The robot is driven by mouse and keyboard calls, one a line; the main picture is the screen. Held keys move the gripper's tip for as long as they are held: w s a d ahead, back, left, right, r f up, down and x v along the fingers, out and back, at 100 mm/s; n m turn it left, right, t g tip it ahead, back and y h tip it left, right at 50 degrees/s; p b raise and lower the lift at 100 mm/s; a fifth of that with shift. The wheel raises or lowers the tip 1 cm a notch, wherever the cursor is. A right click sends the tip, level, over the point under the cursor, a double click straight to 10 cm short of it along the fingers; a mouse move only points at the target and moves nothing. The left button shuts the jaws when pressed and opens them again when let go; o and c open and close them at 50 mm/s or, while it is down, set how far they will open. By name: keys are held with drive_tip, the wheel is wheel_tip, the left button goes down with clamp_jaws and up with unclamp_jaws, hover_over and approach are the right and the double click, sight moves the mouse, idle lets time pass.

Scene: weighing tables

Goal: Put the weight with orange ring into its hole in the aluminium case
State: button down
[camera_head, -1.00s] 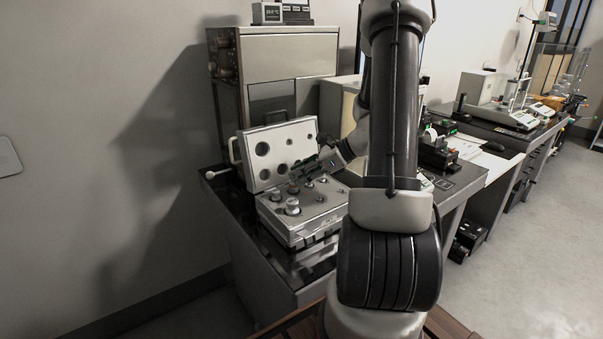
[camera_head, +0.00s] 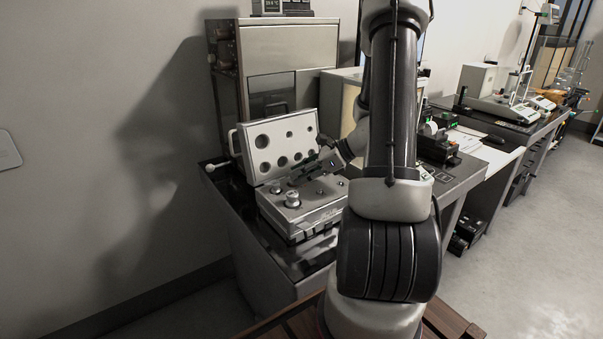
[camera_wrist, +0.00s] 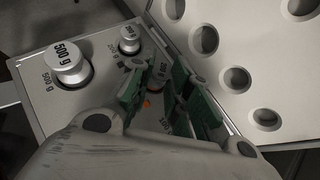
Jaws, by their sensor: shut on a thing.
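The aluminium case (camera_head: 302,214) lies open on the table, its lid (camera_head: 273,150) tilted up behind. My gripper (camera_head: 297,177) is low over the back part of the case. In the wrist view its green-padded fingers (camera_wrist: 163,100) are shut on a weight, mostly hidden between them. A small orange patch (camera_wrist: 147,102) shows between the fingers; I take it as the weight's orange ring, though a mark on the case is possible. I cannot tell whether the weight's base is in its hole.
A 500 g weight (camera_wrist: 68,62) and a smaller weight (camera_wrist: 130,40) stand in the case, left of the fingers in the wrist view. The lid's panel with round holes (camera_wrist: 237,80) rises close to the fingers' right. A metal cabinet (camera_head: 283,60) stands behind.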

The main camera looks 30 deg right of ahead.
drive_tip(key=c, duration=1.3)
unclamp_jaws()
drive_tip(key=shift+o, duration=0.2)
drive_tip(key=v, duration=1.2)
drive_tip(key=s+f+n, duration=0.1)
drive_tip(key=s+n+g, duration=0.1)
drive_tip(key=s+f+n+g, duration=0.1)
drive_tip(key=s, duration=0.1)
drive_tip(key=shift+a+f+n, duration=0.1)
drive_tip(key=shift+f+n, duration=0.2)
drive_tip(key=s+a+r+n+g+h, duration=0.2)
drive_tip(key=s+a+n+g+h, duration=0.15)
drive_tip(key=s+n, duration=0.35)
drive_tip(key=s+a+r+n+t+h, duration=0.1)
drive_tip(key=s+a+r+n+h, duration=0.1)
drive_tip(key=a+r+n, duration=0.3)
drive_tip(key=s+a+r+n+t+h, duration=0.1)
drive_tip(key=s+a+r+n+h, duration=0.1)
drive_tip(key=a+r+n, duration=0.3)
wheel_tip(320, 180, up, 3)
drive_tip(key=n, duration=0.6)
drive_tip(key=shift+s+a+h, duration=0.25)
drive_tip(key=shift+a+h, duration=0.1)
drive_tip(key=shift+a, duration=0.05)
